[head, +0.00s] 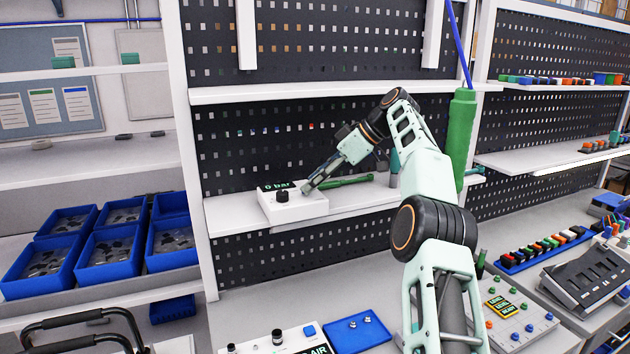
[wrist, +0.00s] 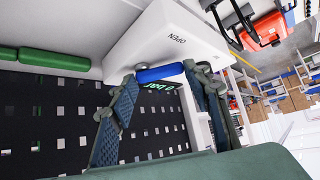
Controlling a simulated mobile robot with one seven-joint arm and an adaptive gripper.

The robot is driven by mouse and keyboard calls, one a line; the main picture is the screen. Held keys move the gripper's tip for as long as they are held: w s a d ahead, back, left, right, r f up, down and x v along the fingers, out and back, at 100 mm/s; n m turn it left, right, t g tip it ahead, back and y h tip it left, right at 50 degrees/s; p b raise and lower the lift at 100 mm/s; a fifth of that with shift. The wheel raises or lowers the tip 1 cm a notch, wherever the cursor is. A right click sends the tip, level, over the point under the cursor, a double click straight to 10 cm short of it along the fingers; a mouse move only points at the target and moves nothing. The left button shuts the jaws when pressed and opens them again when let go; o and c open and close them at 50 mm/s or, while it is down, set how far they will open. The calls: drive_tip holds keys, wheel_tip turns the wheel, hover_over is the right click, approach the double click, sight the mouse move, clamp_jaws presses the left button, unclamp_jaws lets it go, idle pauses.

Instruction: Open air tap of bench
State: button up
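My gripper (head: 308,188) is at the right side of the box. In the wrist view my gripper (wrist: 160,78) has its fingers apart, with the blue lever between the fingertips. Whether they touch the lever, I cannot tell. The lever is mostly hidden in the head view.
A green tool (head: 348,181) lies on the shelf right of the box. A green hanging tool (head: 461,135) with a blue hose is close behind my arm. A white AIR panel (head: 272,345) and a blue tray (head: 356,335) are on the bench below. Blue bins (head: 110,255) stand left.

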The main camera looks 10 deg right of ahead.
drive_tip(key=shift+o, duration=0.9)
drive_tip(key=shift+s+a+m+t+h, duration=0.1)
drive_tip(key=shift+a+m+t+h, duration=0.15)
drive_tip(key=shift+m+t, duration=0.4)
